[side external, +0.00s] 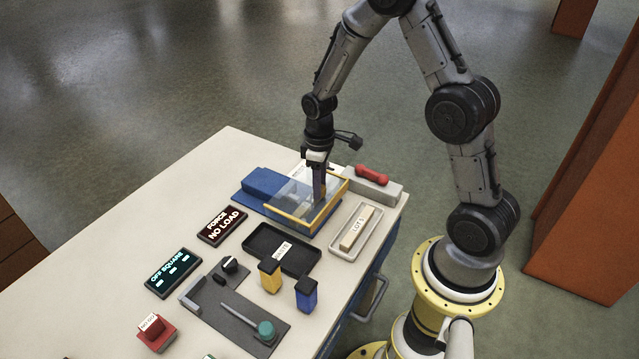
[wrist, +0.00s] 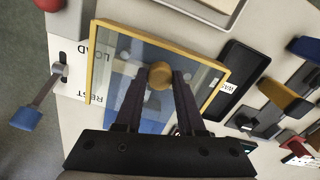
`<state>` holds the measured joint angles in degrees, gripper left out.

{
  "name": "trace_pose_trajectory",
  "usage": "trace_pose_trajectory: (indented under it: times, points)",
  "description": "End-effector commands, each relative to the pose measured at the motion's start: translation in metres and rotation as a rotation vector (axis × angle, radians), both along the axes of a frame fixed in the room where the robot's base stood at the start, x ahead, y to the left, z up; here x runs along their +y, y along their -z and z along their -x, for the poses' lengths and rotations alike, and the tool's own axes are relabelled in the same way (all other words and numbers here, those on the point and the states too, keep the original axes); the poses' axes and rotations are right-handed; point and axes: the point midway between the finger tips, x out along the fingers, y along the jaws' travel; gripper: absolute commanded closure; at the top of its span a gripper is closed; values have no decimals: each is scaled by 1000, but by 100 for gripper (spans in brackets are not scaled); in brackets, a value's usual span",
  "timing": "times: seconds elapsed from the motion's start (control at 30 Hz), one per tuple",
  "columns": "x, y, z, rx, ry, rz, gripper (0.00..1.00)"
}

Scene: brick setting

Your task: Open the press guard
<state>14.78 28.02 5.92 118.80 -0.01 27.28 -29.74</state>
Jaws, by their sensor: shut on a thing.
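The press guard (side external: 290,212) is a clear panel in a yellow frame. It lies low over the press at the back of the table, beside a blue block (side external: 267,183). The wrist view shows its yellow frame (wrist: 97,60) and, through the panel, blue and grey surfaces. My gripper (side external: 319,196) points down at the guard. In the wrist view its fingers (wrist: 160,82) are closed on a round tan knob (wrist: 160,72) at the panel. The fingers hide part of the panel.
A lever with a blue grip (wrist: 27,117) stands beside LOAD and REST labels. A red handle (side external: 371,175) lies on a grey block. A black tray (side external: 262,240), a grey tray (side external: 345,252) and yellow (side external: 270,280) and blue (side external: 306,297) blocks stand nearer the front.

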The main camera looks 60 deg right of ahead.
Motion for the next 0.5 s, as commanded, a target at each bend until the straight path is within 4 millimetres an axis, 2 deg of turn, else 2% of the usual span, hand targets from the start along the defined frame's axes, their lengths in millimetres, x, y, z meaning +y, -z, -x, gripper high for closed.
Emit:
trace_pose_trajectory:
  times: [0.13,0.23,0.5]
  points:
    - [0,-1,-2,-1,0,1,100]
    - [0,0,-12,-3,-1,0,100]
    - [0,0,-62,-3,-2,1,100]
